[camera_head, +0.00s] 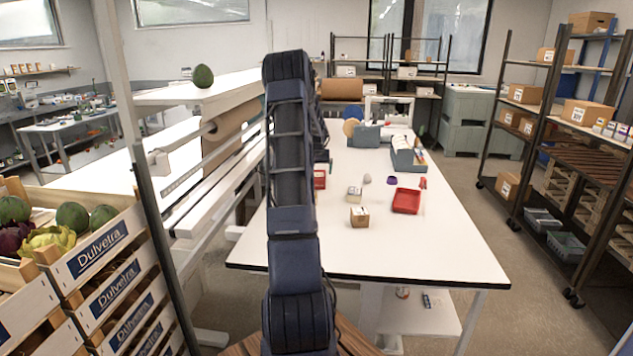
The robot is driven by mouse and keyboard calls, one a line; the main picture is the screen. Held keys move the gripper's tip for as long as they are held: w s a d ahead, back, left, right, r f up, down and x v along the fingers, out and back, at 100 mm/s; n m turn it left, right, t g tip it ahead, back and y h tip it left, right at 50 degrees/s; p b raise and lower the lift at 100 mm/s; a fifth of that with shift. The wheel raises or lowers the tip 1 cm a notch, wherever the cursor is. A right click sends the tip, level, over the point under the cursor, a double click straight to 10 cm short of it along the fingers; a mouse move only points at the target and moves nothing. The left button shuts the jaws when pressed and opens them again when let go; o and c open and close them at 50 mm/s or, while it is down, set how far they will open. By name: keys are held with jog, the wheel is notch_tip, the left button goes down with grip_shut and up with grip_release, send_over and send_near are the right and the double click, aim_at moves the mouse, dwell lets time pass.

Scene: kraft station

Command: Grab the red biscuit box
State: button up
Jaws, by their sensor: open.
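A red box with a pale label (320,179), which looks like the biscuit box, stands on the white table (440,243). Its left part is hidden behind my dark arm. My gripper (323,157) is mostly hidden behind my arm; a dark part of it shows just above and behind the red box in the picture. It is open. I cannot tell how far it is from the box, and I see nothing held in it.
A small brown carton (359,217), a paler box (354,194) and a red tray (406,201) stand to the right. Grey-blue bins (407,155) are farther back. A paper-roll bench (200,95) is left. The table's front right is clear.

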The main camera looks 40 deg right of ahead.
jog(key=x, duration=0.5)
jog(key=shift+s+a+f, duration=0.1)
jog(key=shift+a+f, duration=0.05)
jog(key=shift+a, duration=0.05)
jog(key=shift+c, duration=0.2)
jog(key=c, duration=1.1)
